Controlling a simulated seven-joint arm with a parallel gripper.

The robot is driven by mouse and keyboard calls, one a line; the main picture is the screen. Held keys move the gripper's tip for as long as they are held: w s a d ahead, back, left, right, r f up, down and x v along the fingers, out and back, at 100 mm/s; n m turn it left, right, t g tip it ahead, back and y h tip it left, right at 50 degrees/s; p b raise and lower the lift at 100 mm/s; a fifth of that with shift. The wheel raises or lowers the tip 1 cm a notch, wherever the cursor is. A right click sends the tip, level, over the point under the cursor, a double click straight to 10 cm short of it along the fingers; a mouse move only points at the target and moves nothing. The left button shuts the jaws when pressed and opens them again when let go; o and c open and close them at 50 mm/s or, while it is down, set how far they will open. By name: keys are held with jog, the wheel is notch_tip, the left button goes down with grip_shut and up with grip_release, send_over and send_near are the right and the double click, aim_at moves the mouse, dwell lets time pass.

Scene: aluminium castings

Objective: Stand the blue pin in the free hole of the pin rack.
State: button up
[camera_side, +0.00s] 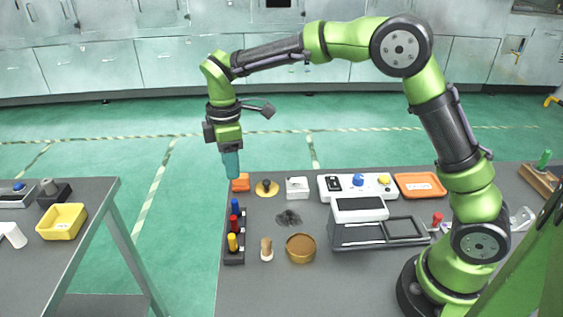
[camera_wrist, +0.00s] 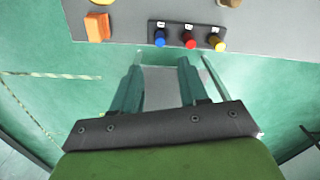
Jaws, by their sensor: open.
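The black pin rack (camera_side: 235,257) stands near the left edge of the grey table; it also shows in the wrist view (camera_wrist: 174,29). The blue pin (camera_side: 235,207) appears upright in the far end of the rack, and is the leftmost pin in the wrist view (camera_wrist: 160,39). A red pin (camera_side: 234,222) and a yellow pin (camera_side: 232,242) stand in line with it. I cannot make out a free hole. My gripper (camera_side: 232,177) points down, raised near the table's left edge, beyond the rack. In the wrist view its fingers (camera_wrist: 160,62) are apart and empty.
An orange block (camera_side: 241,183) and a yellow disc with a dark knob (camera_side: 266,188) lie beyond the rack. A wooden-handled object (camera_side: 267,250) and a brown bowl (camera_side: 301,248) are to its right. A grey machine (camera_side: 375,230) stands further right.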

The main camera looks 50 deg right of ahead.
jog(key=s+d+r+m+t, duration=0.2)
jog(key=s+d+r+m, duration=0.15)
jog(key=s+r, duration=0.3)
jog(key=s+d+r+m+t+y, duration=0.1)
jog(key=s+d+m+t, duration=0.1)
jog(key=s+m, duration=0.4)
jog(key=s+d+r+m+t+y, duration=0.1)
jog(key=s+d+m+t, duration=0.2)
jog(key=s+m, duration=0.3)
jog(key=s, duration=0.4)
jog(key=shift+s+r, duration=0.15)
jog(key=shift+s, duration=0.25)
